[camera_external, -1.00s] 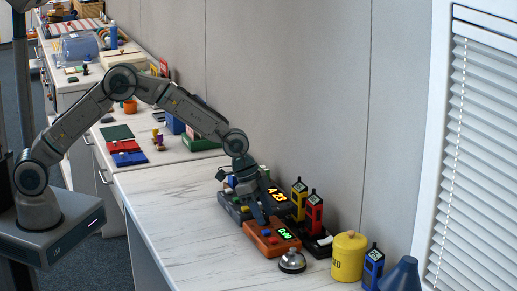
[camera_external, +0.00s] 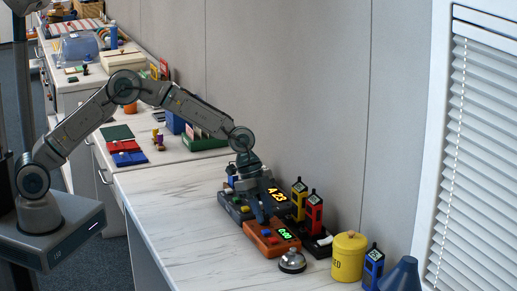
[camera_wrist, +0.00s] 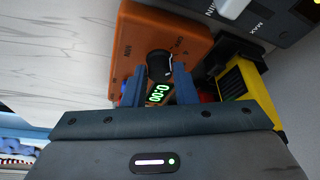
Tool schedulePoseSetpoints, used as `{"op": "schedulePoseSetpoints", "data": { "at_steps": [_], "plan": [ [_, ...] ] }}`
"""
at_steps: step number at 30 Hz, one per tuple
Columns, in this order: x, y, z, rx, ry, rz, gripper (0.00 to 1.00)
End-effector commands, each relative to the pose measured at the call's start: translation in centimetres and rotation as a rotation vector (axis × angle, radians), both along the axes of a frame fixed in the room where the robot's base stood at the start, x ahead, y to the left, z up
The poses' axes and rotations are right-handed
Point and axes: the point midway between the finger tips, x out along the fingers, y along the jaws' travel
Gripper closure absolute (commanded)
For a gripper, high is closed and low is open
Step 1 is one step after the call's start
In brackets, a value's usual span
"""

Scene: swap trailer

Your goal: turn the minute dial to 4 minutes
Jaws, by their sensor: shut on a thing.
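The orange timer box (camera_external: 257,243) stands on the counter, with a green-digit display (camera_external: 286,233) and red and blue buttons on top. In the wrist view the timer box (camera_wrist: 150,35) bears a "MIN" label, and its black dial (camera_wrist: 160,66) stands between my fingers. My gripper (camera_wrist: 160,82) is shut on this dial. In the outside view my gripper (camera_external: 262,215) points down at the timer's back edge and hides the dial. The green display (camera_wrist: 158,94) seems to read 0:00 in the wrist view, partly framed by my fingers.
A dark box with an amber "A 23" display (camera_external: 278,195) stands right behind the timer. Yellow (camera_external: 299,197) and red (camera_external: 314,212) upright holders stand to the right. A silver bell (camera_external: 292,262) and yellow canister (camera_external: 348,258) are in front. The counter left is clear.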

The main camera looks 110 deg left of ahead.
Motion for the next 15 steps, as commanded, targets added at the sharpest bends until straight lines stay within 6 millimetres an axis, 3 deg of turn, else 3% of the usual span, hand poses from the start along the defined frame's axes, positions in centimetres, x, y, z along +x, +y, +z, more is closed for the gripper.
{"op": "schedulePoseSetpoints", "data": {
  "at_steps": [15],
  "plan": [
    [0.09,0.19,0.05,0.001,-0.001,-0.24,0.97]
  ]
}}
